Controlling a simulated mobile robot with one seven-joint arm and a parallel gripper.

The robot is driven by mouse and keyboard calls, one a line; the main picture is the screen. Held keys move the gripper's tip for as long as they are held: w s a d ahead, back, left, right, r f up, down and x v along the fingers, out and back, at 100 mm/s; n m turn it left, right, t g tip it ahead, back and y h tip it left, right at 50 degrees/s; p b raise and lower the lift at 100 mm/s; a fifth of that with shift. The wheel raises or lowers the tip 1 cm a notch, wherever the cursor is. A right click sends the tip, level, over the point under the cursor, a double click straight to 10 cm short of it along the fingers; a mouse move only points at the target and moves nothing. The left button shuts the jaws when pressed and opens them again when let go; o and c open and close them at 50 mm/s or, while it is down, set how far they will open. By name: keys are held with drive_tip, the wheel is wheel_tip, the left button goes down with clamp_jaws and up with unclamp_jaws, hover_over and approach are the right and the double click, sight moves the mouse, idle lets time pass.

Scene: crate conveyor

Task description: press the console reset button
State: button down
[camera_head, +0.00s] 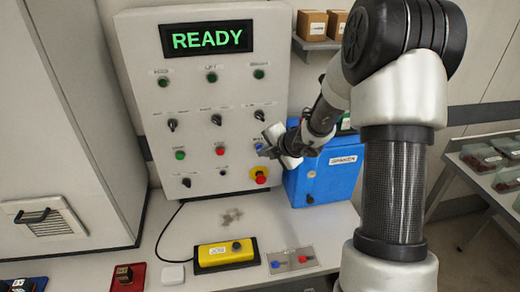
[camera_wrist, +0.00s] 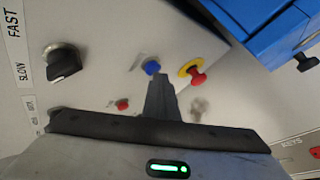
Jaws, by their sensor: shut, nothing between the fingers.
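The console (camera_head: 135,60) is a light grey upright panel with a display (camera_head: 207,39) reading READY in green. A blue button (camera_wrist: 152,67) is on its face, and it also shows in the head view (camera_head: 258,146) at the right of the lower button row. My gripper (camera_wrist: 160,78) is shut and empty, its fingertips pointing at the panel right at the blue button. I cannot tell whether they touch it. In the head view my gripper (camera_head: 264,150) is at the console's right side, partly covering the area around the button.
A red emergency stop (camera_head: 259,175) on a yellow ring sits just below the blue button. A red button (camera_head: 220,150) and a dark knob (camera_wrist: 63,64) are near. A blue box (camera_head: 325,175) stands close at the right. A yellow pendant (camera_head: 225,253) lies on the table.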

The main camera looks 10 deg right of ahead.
drive_tip(key=shift+s, duration=0.65)
drive_tip(key=shift+s, duration=0.1)
drive_tip(key=s+b, duration=0.2)
drive_tip(key=s, duration=0.2)
drive_tip(key=shift+s, duration=0.4)
